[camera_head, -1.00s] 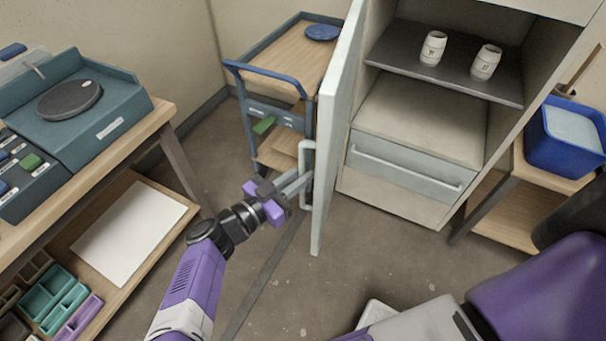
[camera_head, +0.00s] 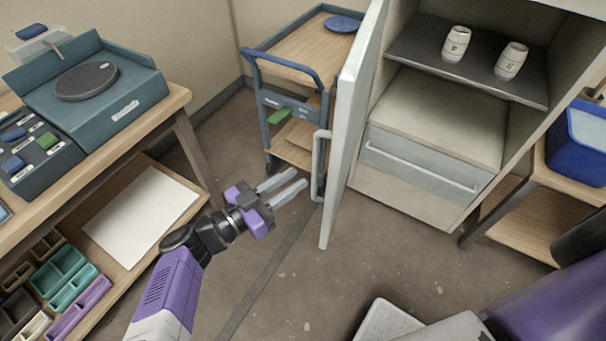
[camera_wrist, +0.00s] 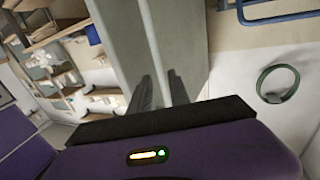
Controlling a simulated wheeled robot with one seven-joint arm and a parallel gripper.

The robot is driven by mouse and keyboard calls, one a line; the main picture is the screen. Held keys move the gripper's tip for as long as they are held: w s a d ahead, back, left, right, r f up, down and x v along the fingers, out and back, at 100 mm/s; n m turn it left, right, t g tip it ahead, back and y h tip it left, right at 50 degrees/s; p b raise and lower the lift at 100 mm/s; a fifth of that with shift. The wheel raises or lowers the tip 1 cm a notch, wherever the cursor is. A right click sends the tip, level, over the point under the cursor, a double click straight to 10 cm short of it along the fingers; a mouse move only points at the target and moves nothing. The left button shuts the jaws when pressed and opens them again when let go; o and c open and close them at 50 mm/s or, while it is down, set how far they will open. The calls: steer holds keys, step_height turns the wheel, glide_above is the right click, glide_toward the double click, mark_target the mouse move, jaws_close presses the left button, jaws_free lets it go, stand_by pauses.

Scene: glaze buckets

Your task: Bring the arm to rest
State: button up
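My gripper (camera_head: 288,188) is in the lower middle of the head view, over bare floor. Its two pale fingers are apart with nothing between them, so it is open and empty. The fingertips are to the left of the cabinet door's handle (camera_head: 319,165) and do not touch it. The cabinet door (camera_head: 350,125) stands open. In the wrist view the two dark fingers (camera_wrist: 159,92) show side by side, with a gap between them and a grey upright surface beyond.
A cabinet shelf (camera_head: 425,60) holds two white cups (camera_head: 456,44) (camera_head: 511,61). A blue-framed cart (camera_head: 300,50) stands behind the door. A workbench (camera_head: 150,115) with a turntable (camera_head: 87,81) is at left. A blue bin (camera_head: 578,145) is at right. Floor between is free.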

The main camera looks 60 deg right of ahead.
steer(key=shift+a, duration=0.3)
stand_by(0.4)
steer(key=s+a+f+n+t+y, duration=0.2)
steer(key=s+a+n+t, duration=0.2)
steer(key=s+a+t, duration=0.35)
steer(key=s+a+f+n+t+y, duration=0.1)
steer(key=s+a+f+n+t, duration=0.25)
steer(key=s+a+t, duration=0.35)
steer(key=s+r+n+t+y, duration=0.2)
steer(key=s+n+t+y, duration=0.1)
steer(key=s+n+y, duration=0.35)
step_height(320, 180, up, 6)
steer(key=s+d+n+t+y, duration=0.1)
steer(key=d+n+t+y, duration=0.1)
steer(key=n+y, duration=0.5)
steer(key=shift+d+y, duration=0.45)
